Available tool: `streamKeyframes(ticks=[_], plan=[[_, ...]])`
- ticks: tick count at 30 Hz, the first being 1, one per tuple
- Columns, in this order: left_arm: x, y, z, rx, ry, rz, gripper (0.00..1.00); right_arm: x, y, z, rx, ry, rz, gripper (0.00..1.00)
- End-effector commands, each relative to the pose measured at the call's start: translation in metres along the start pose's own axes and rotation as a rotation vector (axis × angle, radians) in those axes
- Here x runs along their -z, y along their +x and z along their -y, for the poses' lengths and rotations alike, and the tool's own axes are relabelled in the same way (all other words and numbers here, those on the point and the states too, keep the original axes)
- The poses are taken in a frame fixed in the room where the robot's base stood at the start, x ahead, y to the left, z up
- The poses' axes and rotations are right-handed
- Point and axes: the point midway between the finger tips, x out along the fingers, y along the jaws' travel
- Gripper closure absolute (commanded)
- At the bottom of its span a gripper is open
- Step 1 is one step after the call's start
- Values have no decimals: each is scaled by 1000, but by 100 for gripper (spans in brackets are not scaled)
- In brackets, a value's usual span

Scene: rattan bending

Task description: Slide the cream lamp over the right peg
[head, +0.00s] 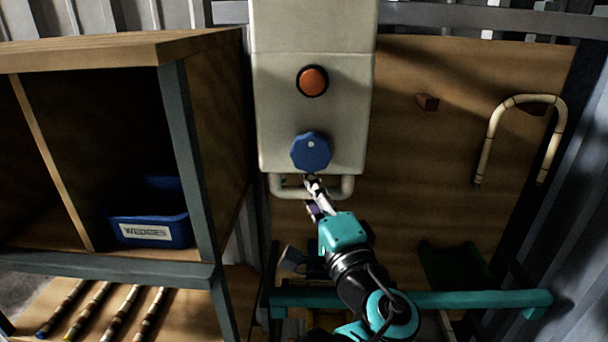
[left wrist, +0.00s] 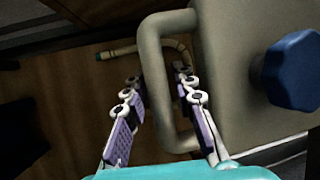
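I cannot make out anything that is clearly a lamp. A cream, dark-banded cane bent into an upside-down U (head: 525,98) hangs at the right of the wooden board, over the right peg (head: 536,108). Part of it also shows in the left wrist view (left wrist: 124,52). The left peg (head: 427,102) is bare. My left gripper (head: 310,184) is at the handle (head: 347,187) under the cream box. In the left wrist view my left gripper (left wrist: 158,76) has its fingers apart, one on each side of a handle bar (left wrist: 153,75). My right gripper is out of view.
The cream box (head: 280,110) carries a red button (head: 312,81) and a blue knob (head: 311,151) just above my gripper. A shelf at left holds a blue WEDGES bin (head: 178,232). Several canes (head: 118,318) lie below. A teal bar (head: 460,300) crosses low.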

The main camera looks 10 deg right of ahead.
Motion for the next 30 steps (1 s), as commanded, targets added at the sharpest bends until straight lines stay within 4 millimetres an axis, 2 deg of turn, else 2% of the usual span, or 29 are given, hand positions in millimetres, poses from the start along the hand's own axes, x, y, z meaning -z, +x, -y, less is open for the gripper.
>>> streamKeyframes(ticks=[1, 6, 15, 18, 30], plan=[[-1, 8, 1, 0, 0, 3, 74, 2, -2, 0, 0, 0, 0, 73], [0, 23, 0, 0, 0, 1, 74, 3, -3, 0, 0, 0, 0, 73], [0, 25, 0, 0, 0, -1, 74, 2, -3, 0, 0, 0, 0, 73], [0, 25, 0, 0, 0, -1, 100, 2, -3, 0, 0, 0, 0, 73], [2, 24, -1, -1, -1, -1, 100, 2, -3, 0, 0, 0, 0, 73]])
